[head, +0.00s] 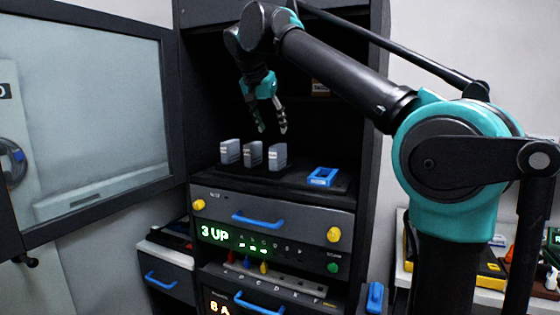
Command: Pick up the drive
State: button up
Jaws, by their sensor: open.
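Several grey block-like units that look like drives stand upright in a row on a black shelf in the rack: a left one (230,152), a middle one (252,155) and a right one (277,157). I cannot tell which one is the task's drive. My gripper (272,131) points down above the row, over the middle and right units. Its fingers are apart with nothing between them. It appears clear of the units.
A blue rectangular frame (322,177) lies on the shelf right of the units. Below is a grey panel (270,208) with a blue handle (257,219) and yellow knobs. An open glazed door (90,110) stands at left. A side table (490,285) holds tools at right.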

aim_at(276, 146)
jog(key=x, duration=1.1)
jog(key=shift+a+f, duration=0.2)
jog(key=shift+f, duration=0.05)
grip_shut()
